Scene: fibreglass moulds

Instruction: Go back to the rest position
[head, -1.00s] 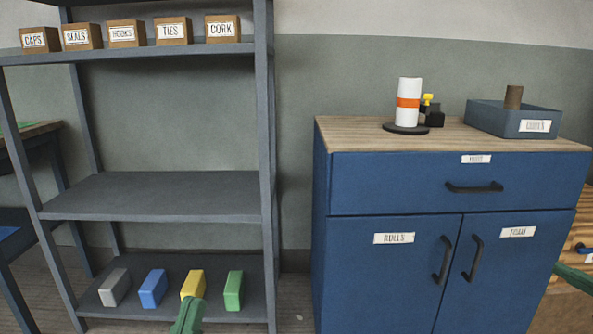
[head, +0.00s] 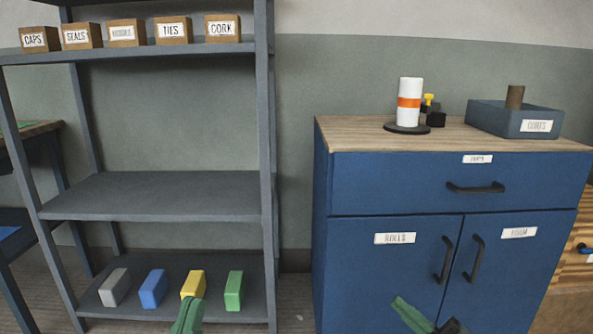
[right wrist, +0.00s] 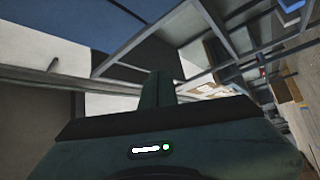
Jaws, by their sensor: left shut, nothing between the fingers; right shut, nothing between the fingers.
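My left gripper (head: 187,314) shows as a green shape at the bottom edge of the head view, in front of the lowest shelf. It is shut and empty. My right gripper (head: 402,306) is at the bottom of the head view, in front of the blue cabinet's doors. It is shut with nothing in it, and its fingers also show close together in the right wrist view (right wrist: 162,86). Most of both arms is out of the head view.
The grey rack (head: 150,195) holds labelled boxes (head: 128,33) on top and several coloured blocks (head: 193,283) below; its middle shelf is bare. The blue cabinet (head: 395,183) carries a white roll with an orange band (head: 409,103) and a grey tray (head: 500,122).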

